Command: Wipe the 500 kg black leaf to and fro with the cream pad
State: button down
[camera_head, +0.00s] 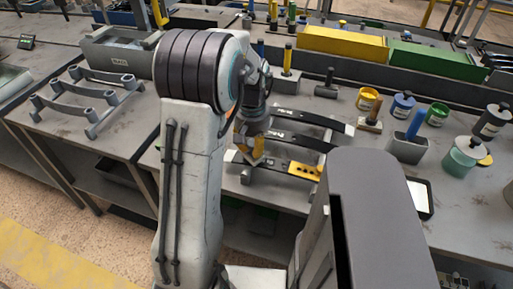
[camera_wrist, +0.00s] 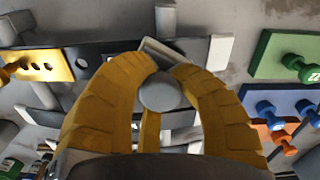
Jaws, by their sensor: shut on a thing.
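Several black leaves lie in a row on the grey bench. The nearest black leaf (camera_head: 278,165) has a yellow plate with holes (camera_head: 304,171) at its right end; this leaf also shows in the wrist view (camera_wrist: 98,52). Their weight marks are too small to read. My gripper (camera_head: 250,152) is above the left part of the nearest leaf. In the wrist view its yellow fingers are shut around a round grey knob (camera_wrist: 160,92). A pale grey block edge (camera_wrist: 160,50) shows just beyond the knob, over the leaf; it may be the pad. I cannot tell whether it touches the leaf.
A grey rack (camera_head: 95,97) stands on the left bench. A blue-handled holder (camera_head: 408,147), a yellow tin (camera_head: 367,98) and several other pots stand to the right. Yellow (camera_head: 343,43) and green (camera_head: 436,60) boxes line the back.

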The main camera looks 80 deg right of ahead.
jog(key=shift+w+d+f, duration=0.15)
jog(key=shift+w+f, duration=0.05)
jog(key=shift+w, duration=0.55)
jog(key=shift+w+d+f, duration=0.15)
jog(key=shift+w, duration=0.6)
jog(key=shift+s+a+r, duration=0.2)
jog(key=shift+s, duration=0.7)
jog(key=shift+s+a+r, duration=0.15)
jog(key=shift+s+a, duration=0.05)
jog(key=shift+s, duration=0.7)
jog(key=shift+s+a+r, duration=0.1)
jog(key=shift+s+a, duration=0.1)
jog(key=shift+s, duration=0.6)
jog(key=shift+s+a+r, duration=0.1)
jog(key=shift+s+a, duration=0.05)
jog(key=shift+s, duration=0.6)
notch_tip(320, 180, up, 6)
jog(key=p, duration=0.5)
notch_tip(320, 180, up, 3)
jog(key=p, duration=0.2)
jog(key=shift+p, duration=0.35)
